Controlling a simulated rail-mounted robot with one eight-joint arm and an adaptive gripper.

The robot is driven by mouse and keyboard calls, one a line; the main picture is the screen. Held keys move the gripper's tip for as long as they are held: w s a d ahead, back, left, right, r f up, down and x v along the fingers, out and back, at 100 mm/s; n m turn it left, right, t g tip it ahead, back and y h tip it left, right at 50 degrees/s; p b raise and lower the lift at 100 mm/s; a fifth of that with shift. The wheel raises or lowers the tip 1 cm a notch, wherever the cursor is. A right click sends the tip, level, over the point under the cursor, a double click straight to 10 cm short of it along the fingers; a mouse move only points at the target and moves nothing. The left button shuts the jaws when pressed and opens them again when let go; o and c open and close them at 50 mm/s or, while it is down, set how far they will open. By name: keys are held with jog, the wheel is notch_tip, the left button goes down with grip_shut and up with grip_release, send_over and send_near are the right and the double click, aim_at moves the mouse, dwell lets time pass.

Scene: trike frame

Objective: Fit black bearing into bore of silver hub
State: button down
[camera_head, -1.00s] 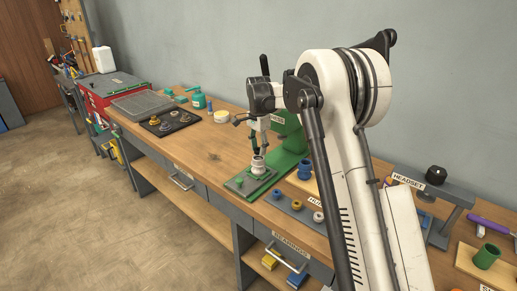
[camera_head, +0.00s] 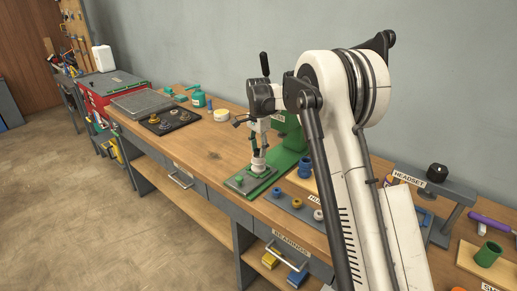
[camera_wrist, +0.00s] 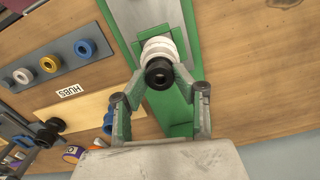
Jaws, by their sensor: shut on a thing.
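The silver hub (camera_head: 259,166) stands upright on the green fixture plate (camera_head: 243,184). It also shows in the wrist view (camera_wrist: 155,47) as pale stacked rings. My gripper (camera_wrist: 160,76) is shut on the black bearing (camera_wrist: 158,73), a dark ring with an open centre. The bearing is in line with the hub and at its near end. I cannot tell how deep it sits in the bore, which is hidden behind it. In the head view my gripper (camera_head: 259,148) is right above the hub, and the bearing is too small to make out.
The green press column (camera_head: 290,143) stands close behind the hub. A grey rack with several coloured hubs (camera_head: 297,203) and a blue cup (camera_head: 306,168) are to the right. A dark tray (camera_head: 169,121) and a white tub (camera_head: 221,115) are to the left. The bench between is clear.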

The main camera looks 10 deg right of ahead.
aim_at(258, 150)
jog(key=shift+f, duration=0.5)
jog(key=c, duration=1.3)
grip_release()
jog(key=shift+o, duration=0.2)
jog(key=shift+r, duration=0.15)
notch_tip(258, 150, up, 12)
jog(key=shift+s, duration=0.1)
